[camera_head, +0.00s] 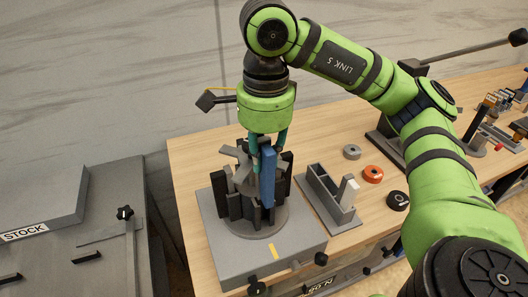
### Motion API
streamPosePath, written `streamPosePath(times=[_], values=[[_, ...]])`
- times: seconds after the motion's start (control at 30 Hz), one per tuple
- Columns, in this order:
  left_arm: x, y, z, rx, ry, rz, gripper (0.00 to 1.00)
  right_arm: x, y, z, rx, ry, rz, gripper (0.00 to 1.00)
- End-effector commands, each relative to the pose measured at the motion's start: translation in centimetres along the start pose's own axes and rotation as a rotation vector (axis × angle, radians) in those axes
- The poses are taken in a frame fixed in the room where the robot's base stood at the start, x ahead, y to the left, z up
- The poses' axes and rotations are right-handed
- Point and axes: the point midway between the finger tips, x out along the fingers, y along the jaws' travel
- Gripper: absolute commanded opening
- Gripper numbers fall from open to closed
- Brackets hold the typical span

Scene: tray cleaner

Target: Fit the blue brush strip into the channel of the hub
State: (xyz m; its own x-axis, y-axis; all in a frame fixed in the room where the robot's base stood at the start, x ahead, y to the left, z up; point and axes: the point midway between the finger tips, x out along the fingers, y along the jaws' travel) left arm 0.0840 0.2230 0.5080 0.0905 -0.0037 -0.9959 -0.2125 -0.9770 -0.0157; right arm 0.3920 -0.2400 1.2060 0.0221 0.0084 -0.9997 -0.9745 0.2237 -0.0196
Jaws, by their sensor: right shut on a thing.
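The blue brush strip (267,179) stands upright at the front right of the hub. My right gripper (266,153) comes down from above and is shut on the strip near its top. The grey hub (250,217) is a round base with several upright black strips and grey arms around it. It sits on a grey block (225,250) with a yellow mark. The strip's lower end is close to the hub's base; I cannot tell whether it sits in a channel. The gripper partly hides the hub's top. My left gripper is not in view.
A grey holder (330,205) with a white piece stands right of the block. Grey, orange (373,174) and black (398,200) rings lie on the wooden table. A grey stock cabinet (60,200) stands at left. Tools crowd the far right.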

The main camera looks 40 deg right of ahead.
Motion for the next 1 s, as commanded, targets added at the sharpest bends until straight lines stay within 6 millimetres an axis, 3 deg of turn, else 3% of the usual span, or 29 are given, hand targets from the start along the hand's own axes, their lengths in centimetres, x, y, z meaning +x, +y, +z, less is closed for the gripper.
streamPosePath(times=[1.0], values=[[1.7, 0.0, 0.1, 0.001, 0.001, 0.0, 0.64, 1.9, 0.0, 0.0, 0.0, 0.0, -0.001, 0.0]])
